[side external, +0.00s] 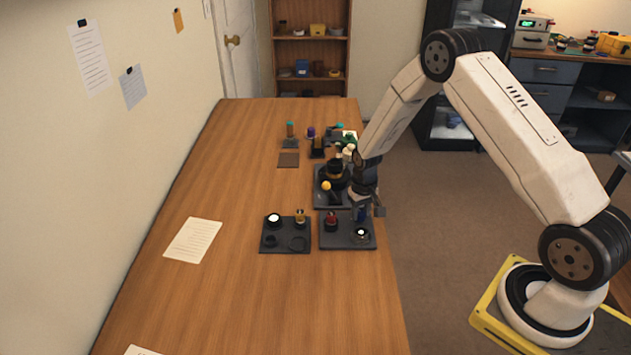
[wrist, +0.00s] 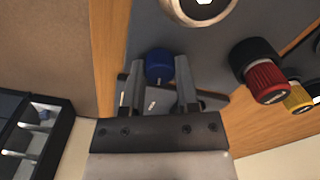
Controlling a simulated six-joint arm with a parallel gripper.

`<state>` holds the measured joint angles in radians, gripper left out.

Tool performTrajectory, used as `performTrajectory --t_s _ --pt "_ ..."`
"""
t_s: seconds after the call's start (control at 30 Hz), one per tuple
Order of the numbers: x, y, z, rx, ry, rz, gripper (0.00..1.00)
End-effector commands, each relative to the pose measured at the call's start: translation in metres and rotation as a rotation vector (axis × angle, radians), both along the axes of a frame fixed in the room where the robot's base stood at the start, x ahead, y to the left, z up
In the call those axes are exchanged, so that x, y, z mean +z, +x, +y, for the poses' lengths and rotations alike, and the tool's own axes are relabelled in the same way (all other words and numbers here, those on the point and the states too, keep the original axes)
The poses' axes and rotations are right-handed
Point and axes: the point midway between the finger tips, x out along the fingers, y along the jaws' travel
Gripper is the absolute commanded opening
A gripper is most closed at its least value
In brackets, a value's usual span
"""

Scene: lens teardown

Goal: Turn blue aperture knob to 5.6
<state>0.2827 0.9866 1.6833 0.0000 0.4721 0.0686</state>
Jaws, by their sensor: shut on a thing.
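The blue aperture knob (wrist: 159,65) stands on a dark grey plate (wrist: 215,55) near the plate's edge in the wrist view. My gripper (wrist: 160,72) has one finger on each side of the knob and is shut on it. In the side external view my gripper (side external: 361,212) reaches down to the blue knob (side external: 360,216) at the back right of the front right plate (side external: 345,242). The fingers and the small size hide most of the knob there. I cannot read any aperture number or the knob's setting.
A red-and-black knob (wrist: 264,80) and a gold one (wrist: 297,97) stand to the right in the wrist view. A round lens part (wrist: 203,10) sits close by. A second plate (side external: 285,247) is to the left. The table's left side is mostly clear.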

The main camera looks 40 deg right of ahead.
Motion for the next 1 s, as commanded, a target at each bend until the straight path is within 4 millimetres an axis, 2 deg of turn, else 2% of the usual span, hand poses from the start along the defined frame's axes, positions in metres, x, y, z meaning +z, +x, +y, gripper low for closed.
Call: performTrajectory --t_s 0.23,0.27,0.3,0.37,0.77,1.0 --pt "0.0 0.001 0.0 0.001 -0.001 -0.003 0.0" --pt "0.0 0.001 0.0 0.001 -0.001 -0.003 0.42" --pt "0.0 0.001 0.0 0.001 -0.001 -0.003 0.55" --pt "0.0 0.001 0.0 0.002 -0.001 -0.002 0.74" --pt "0.001 0.0 0.0 0.002 0.0 -0.001 0.74" --pt "0.015 0.001 0.0 0.002 -0.001 -0.003 0.74"
